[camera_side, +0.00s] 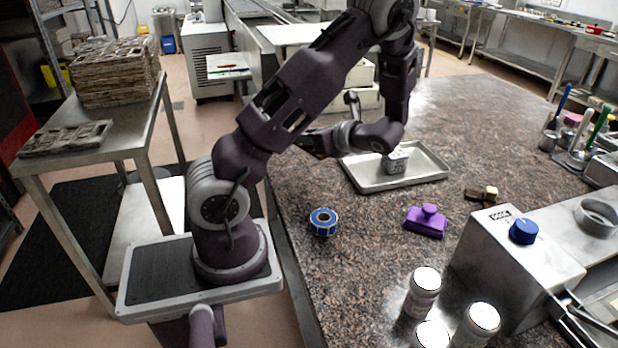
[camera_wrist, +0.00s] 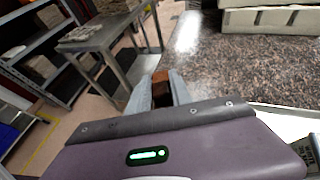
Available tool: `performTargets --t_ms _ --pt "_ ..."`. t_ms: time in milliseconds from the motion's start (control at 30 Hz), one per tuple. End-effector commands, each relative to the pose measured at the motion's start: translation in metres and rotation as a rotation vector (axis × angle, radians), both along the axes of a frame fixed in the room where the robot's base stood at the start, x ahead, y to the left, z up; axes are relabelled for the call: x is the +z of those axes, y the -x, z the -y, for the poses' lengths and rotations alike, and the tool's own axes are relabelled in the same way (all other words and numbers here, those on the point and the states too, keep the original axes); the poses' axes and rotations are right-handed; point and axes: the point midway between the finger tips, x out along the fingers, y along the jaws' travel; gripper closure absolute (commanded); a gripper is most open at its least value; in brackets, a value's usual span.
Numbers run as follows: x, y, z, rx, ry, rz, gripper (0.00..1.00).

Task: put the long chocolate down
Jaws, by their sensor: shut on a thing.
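My gripper (camera_side: 318,143) reaches out to the left in the side view, beyond my forearm, near the tray's left end. In the wrist view my gripper's two grey fingers (camera_wrist: 161,92) are closed on a dark brown piece, the long chocolate (camera_wrist: 161,88). Only its near end shows between the fingers. In the side view the chocolate cannot be made out behind my arm. The metal tray (camera_side: 425,178) lies on the speckled stone table, with a small grey block-like thing (camera_side: 396,162) in it or just above it; I cannot tell which.
A dark brown piece with a cream one (camera_side: 480,194) lies right of the tray. A purple tool (camera_side: 426,222) and a blue tape roll (camera_side: 323,222) lie nearer. Several white-lidded jars (camera_side: 422,295) and a metal machine (camera_side: 515,268) stand at the front right.

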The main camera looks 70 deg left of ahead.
Motion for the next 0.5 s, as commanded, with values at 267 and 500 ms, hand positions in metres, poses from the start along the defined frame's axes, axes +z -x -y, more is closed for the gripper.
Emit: performTargets --t_ms 267,500 --pt "-0.056 0.001 0.001 0.000 0.002 -0.007 1.00" --pt "-0.095 0.001 0.001 0.001 0.000 -0.004 1.00"
